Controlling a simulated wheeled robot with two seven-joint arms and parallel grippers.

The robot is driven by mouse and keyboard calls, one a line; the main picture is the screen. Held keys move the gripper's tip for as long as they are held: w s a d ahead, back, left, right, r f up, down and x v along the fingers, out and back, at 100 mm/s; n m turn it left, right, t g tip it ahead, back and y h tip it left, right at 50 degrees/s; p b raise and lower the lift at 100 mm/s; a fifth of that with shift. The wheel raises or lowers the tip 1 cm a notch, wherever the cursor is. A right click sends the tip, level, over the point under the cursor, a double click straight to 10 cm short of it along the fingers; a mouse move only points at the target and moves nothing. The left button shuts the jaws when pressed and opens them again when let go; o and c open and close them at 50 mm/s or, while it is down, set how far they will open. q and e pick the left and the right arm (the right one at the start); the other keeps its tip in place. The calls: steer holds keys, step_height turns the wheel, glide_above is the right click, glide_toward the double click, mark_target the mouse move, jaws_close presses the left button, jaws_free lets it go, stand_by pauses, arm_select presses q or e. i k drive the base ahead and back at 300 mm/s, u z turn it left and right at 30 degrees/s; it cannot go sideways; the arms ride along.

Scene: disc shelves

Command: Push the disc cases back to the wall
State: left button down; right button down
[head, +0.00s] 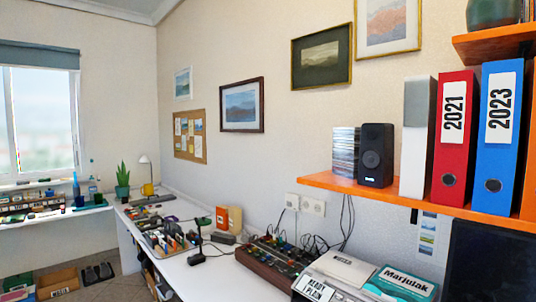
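The speaker hides part of the row's right side. Neither of my grippers is in view.
Right of the speaker stand a white-grey binder (416,140), a red binder (453,140) and a blue binder (497,140). A higher orange shelf (490,43) is at the upper right. Below, the white desk (215,270) holds a mixer (283,264) and books (400,284).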

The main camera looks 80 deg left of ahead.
mark_target(346, 143)
steer(key=u, duration=2.25)
